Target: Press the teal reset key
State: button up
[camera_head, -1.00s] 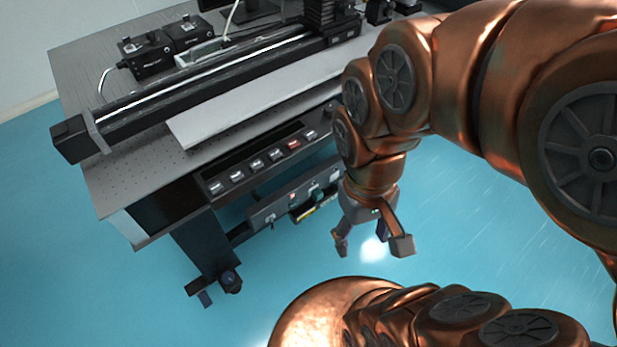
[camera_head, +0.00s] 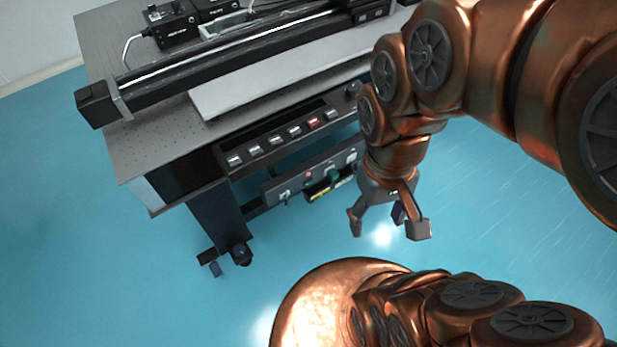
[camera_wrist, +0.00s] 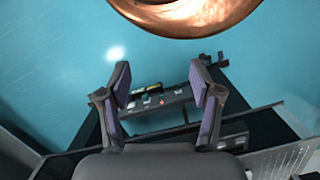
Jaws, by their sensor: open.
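My gripper (camera_head: 388,226) is open and empty, over the floor to the right of the optical table's front. In the wrist view its open fingers (camera_wrist: 161,82) frame a low control strip. A row of small keys (camera_head: 275,142) sits on the table's front panel; they look pale, with one red key (camera_head: 313,122). The lower control strip (camera_head: 296,183) hangs beneath, with a red button and a small dark teal-looking part (camera_head: 330,173). I cannot tell whether that part is the teal reset key. My gripper is apart from both rows, and my arm hides their right end.
The optical table (camera_head: 165,135) carries a long rail (camera_head: 225,55), a pale plate (camera_head: 270,88) and black boxes (camera_head: 170,25). A dark table leg (camera_head: 222,222) stands at the front left. The blue floor in front is clear.

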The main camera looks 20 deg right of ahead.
grip_shut()
dwell(0.3)
dwell(1.2)
